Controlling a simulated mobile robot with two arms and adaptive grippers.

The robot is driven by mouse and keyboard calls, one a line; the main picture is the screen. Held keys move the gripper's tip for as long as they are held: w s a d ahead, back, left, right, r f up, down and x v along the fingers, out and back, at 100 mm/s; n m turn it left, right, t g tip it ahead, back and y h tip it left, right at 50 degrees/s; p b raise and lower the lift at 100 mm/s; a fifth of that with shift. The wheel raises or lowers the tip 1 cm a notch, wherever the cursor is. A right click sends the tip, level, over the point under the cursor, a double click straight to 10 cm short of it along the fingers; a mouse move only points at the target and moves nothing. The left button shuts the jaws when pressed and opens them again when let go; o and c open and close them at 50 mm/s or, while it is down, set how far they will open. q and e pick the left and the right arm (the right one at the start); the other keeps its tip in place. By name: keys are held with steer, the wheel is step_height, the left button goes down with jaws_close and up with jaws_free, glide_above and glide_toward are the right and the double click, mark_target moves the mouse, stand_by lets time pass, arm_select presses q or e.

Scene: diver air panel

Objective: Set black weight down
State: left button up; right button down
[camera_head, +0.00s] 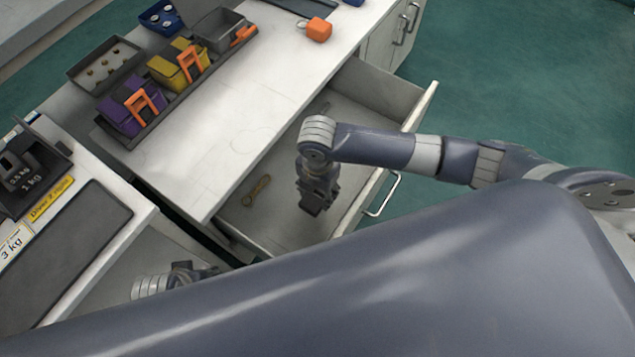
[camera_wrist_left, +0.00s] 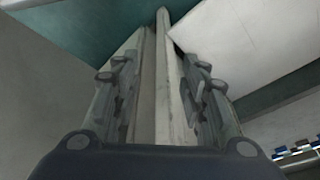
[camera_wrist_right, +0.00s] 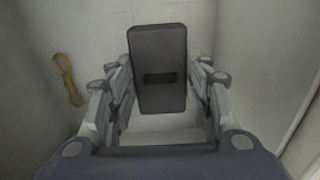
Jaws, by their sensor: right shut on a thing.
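The black weight (camera_wrist_right: 160,48) is a dark rectangular block with a small slot in its face. It sits between the fingers of my right gripper (camera_head: 313,200), which is shut on it. In the head view this gripper points down inside the open drawer (camera_head: 385,92), and the weight is hard to tell from the dark fingers. Whether the weight touches the drawer floor I cannot tell. My left gripper (camera_head: 205,271) is low at the left, partly hidden by my own body. In the left wrist view its fingers (camera_wrist_left: 162,85) are apart, with pale panel edges beyond them.
A brass-coloured tool (camera_head: 257,190) lies on the drawer floor left of my right gripper. The worktop (camera_head: 235,130) above holds purple and yellow bins and an orange block (camera_head: 319,29). A left counter carries dark weights (camera_head: 30,170) and a dark mat (camera_head: 70,245).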

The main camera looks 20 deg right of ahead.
mark_target(317, 193)
step_height(317, 193, down, 4)
steer(key=shift+w+b, duration=0.1)
steer(key=shift+b, duration=0.45)
steer(key=shift+a+f+b, duration=0.1)
steer(key=shift+f+b, duration=0.6)
steer(key=shift+f, duration=1.2)
arm_select(q)
steer(key=v, duration=0.8)
steer(key=shift+w+r+t, duration=0.25)
steer(key=shift+w+t, duration=0.05)
steer(key=shift+a, duration=0.1)
arm_select(e)
steer(key=c, duration=1.2)
jaws_free()
steer(key=shift+f, duration=0.25)
steer(key=shift+c, duration=0.2)
steer(key=o, duration=0.4)
steer(key=shift+r, duration=0.1)
